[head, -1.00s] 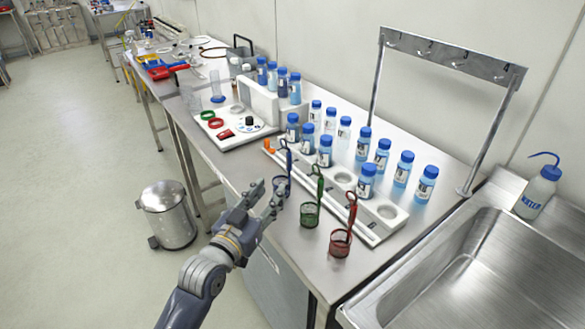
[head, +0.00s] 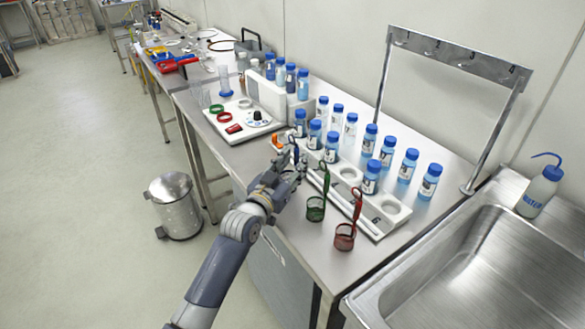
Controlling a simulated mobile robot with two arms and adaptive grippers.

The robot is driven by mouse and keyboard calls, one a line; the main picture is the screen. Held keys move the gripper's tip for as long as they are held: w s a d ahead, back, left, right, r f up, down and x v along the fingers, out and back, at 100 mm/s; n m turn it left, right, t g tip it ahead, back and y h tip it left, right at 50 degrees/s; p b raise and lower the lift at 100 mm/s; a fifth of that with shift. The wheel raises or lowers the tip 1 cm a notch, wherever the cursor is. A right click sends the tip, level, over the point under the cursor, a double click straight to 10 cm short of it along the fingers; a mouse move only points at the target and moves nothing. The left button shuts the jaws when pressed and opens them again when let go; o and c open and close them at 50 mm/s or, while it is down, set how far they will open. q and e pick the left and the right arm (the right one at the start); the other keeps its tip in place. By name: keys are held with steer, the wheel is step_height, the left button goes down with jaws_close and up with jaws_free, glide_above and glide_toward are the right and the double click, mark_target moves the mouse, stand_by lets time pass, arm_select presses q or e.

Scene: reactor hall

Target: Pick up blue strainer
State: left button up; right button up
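The blue strainer (head: 295,147) stands at the front of the bench, at the left end of a row of strainers. Only part of its dark blue handle shows; its basket is hidden behind my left gripper (head: 290,158). The fingers of my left gripper are at the strainer, around or just in front of its handle. I cannot tell whether they touch it or are closed on it. The green strainer (head: 316,208) and the red strainer (head: 345,236) stand to the right of it, upright with their handles up. My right gripper is not in view.
A white rack (head: 352,203) with blue-capped bottles (head: 371,178) runs close behind the strainers. A metal hook frame (head: 460,62) and a sink (head: 470,270) are on the right. A bin (head: 176,207) stands on the floor.

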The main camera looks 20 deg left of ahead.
arm_select(q)
jaws_close()
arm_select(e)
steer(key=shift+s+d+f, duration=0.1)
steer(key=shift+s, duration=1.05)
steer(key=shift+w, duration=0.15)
